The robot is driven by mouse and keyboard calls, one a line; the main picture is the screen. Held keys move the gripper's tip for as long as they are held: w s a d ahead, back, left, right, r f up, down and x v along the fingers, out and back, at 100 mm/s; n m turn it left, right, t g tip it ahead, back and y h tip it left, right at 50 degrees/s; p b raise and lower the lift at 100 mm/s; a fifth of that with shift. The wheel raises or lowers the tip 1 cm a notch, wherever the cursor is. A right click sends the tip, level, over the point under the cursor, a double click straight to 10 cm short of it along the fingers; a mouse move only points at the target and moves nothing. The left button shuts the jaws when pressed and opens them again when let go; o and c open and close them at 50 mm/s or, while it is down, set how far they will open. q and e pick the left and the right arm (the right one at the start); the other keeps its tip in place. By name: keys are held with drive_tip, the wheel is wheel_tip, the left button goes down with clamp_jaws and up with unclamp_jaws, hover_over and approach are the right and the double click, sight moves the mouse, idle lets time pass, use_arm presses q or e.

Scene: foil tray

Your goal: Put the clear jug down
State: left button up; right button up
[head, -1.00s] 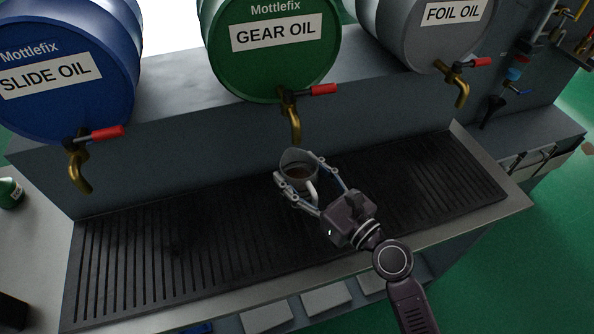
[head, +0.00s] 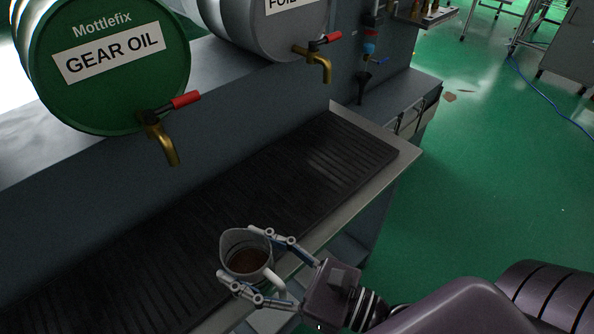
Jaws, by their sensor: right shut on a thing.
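The clear jug (head: 246,249) is a small see-through cup with a pale handle and dark brown liquid inside. My right gripper (head: 254,264) is shut around it, one finger on each side. The jug is upright or nearly so and appears over the front part of the dark ribbed drip tray (head: 325,155). I cannot tell whether its base touches the tray. My left gripper is not in view.
The tray's right part is clear. Open green floor (head: 480,180) lies to the right.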

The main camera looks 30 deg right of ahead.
drive_tip(key=shift+w+d+m+t+h, duration=0.25)
drive_tip(key=shift+w+m+t+h, duration=0.4)
drive_tip(key=shift+h, duration=0.25)
drive_tip(key=shift+w+d+f+m+t+h, duration=0.1)
drive_tip(key=shift+w+f+m+t+h, duration=0.2)
drive_tip(key=shift+m+h, duration=0.3)
drive_tip(key=shift+w+d+f+m+t+h, duration=0.1)
drive_tip(key=shift+w+m+t+h, duration=0.2)
drive_tip(key=shift+h, duration=0.4)
drive_tip(key=shift+w+f+m+t+h, duration=0.15)
drive_tip(key=shift+f+m+t+h, duration=0.2)
drive_tip(key=shift+m+h, duration=0.5)
drive_tip(key=shift+w+f+m+t+h, duration=0.1)
drive_tip(key=shift+f+m+t+h, duration=0.3)
drive_tip(key=shift+h, duration=0.65)
